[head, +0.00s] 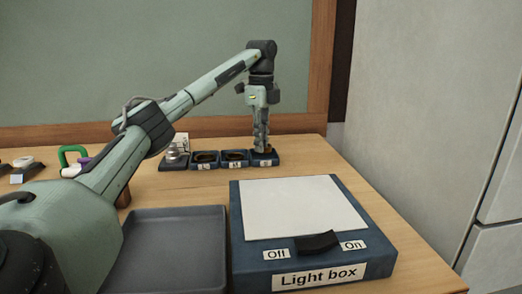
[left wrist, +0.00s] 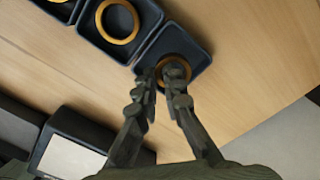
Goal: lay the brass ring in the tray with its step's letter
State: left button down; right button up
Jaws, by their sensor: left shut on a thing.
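My left gripper (head: 262,149) points straight down over the rightmost small dark tray (head: 275,161). In the left wrist view its fingertips (left wrist: 165,78) are closed on a small brass ring (left wrist: 173,58). The ring is within the outline of the end tray (left wrist: 200,54); I cannot tell whether it touches the floor of the tray. The fingers hide part of the ring. A middle tray (head: 235,163) and a left tray (head: 205,163) stand beside it, each with a label too small to read. A larger brass ring (left wrist: 136,28) lies in the neighbouring tray. My right gripper is not in view.
A light box (head: 305,210) with an Off/On switch (head: 317,242) stands in front. A large empty grey tray (head: 170,240) is left of it. A silvery round part (head: 174,158) stands left of the small trays. A green handle-shaped thing (head: 72,152) lies far left.

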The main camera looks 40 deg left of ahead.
pick_arm(q)
notch_tip(320, 180, down, 2)
jog(key=shift+f, duration=0.25)
jog(key=c, duration=1.9)
grip_release()
notch_tip(320, 180, up, 12)
jog(key=shift+r, duration=0.1)
